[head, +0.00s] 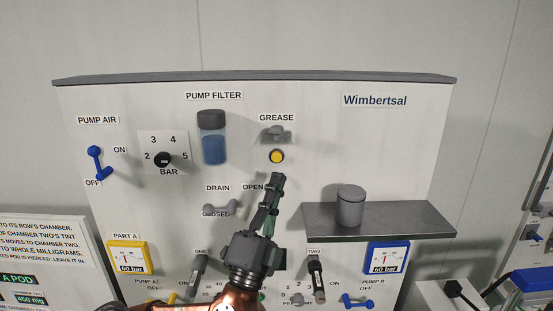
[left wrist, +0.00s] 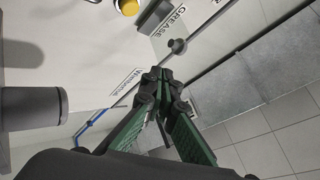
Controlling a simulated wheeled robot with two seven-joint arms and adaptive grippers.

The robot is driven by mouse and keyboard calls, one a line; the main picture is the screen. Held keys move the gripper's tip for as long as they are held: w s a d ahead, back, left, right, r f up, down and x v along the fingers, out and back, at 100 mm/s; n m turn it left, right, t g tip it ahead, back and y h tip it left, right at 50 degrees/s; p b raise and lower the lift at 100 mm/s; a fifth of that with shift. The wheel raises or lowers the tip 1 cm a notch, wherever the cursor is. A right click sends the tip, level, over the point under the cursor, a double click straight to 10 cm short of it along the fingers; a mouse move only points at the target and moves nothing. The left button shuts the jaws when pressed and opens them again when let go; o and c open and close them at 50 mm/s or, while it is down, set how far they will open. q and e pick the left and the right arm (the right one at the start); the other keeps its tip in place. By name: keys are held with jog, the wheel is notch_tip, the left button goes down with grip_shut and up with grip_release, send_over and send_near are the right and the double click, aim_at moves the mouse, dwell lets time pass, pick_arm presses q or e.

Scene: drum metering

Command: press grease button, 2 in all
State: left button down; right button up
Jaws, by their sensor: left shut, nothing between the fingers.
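The grease button (head: 277,156) is a round yellow button under the GREASE label on the white panel (head: 350,135). A grey fitting (head: 277,134) sits just above it. My left gripper (head: 276,178) is shut and empty, its fingertips pointing up just below the button in the head view. In the left wrist view the shut fingertips (left wrist: 158,76) are at the middle, and the yellow button (left wrist: 128,7) shows at the top edge, apart from them. I cannot tell how far the tips are from the panel. My right gripper is not in view.
A grey shelf (head: 400,218) with a grey lidded pot (head: 350,206) juts out right of my gripper. The drain handle (head: 220,209) is left of it. The pump filter (head: 212,140), blue air lever (head: 97,163) and bar knob (head: 162,159) are farther left.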

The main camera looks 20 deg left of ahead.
aim_at(277, 157)
pick_arm(q)
jog(key=shift+w+a+b, duration=0.15)
jog(key=shift+w+a, duration=0.25)
jog(key=shift+w, duration=1)
jog(key=shift+w+a+b, duration=0.2)
jog(key=shift+w+a, duration=0.25)
jog(key=shift+w, duration=1)
jog(key=shift+w+a+b, duration=0.15)
jog(key=shift+w+a, duration=0.25)
jog(key=shift+w, duration=1)
jog(key=shift+w+a+f+b, duration=0.1)
jog(key=shift+w+b, duration=0.25)
jog(key=shift+b, duration=0.15)
jog(key=shift+w, duration=0.1)
